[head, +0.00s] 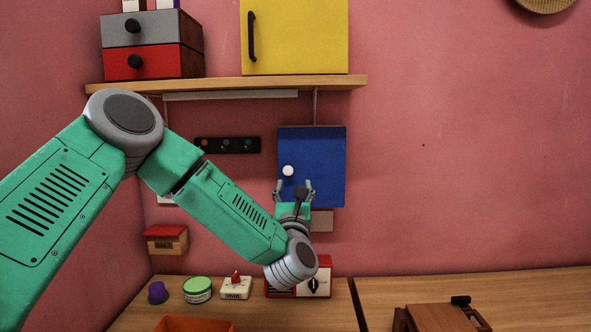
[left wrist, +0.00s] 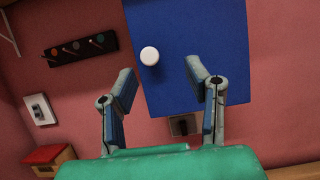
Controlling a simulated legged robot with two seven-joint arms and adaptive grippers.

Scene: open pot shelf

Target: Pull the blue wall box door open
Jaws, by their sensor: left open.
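The blue wall box door (head: 320,160) hangs on the pink wall below the shelf and looks shut. Its round white knob (head: 288,171) sits near the left edge, at lower-middle height. In the left wrist view the blue door (left wrist: 205,60) fills the upper middle, and the knob (left wrist: 149,56) shows beyond the fingertips, between them and nearer the left one. My left gripper (head: 294,184) is open and empty, just below the knob in the head view. Its spread fingers also show in the left wrist view (left wrist: 160,74). Contact with the knob is not visible. My right gripper is not in view.
A shelf (head: 230,83) above holds a yellow cabinet (head: 295,38) and a drawer unit (head: 150,45). A dark hook rack (head: 227,145) is left of the box. Below, the counter (head: 135,316) holds a purple cup (head: 157,292), green-lidded tin (head: 197,289) and red timer box (head: 319,276).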

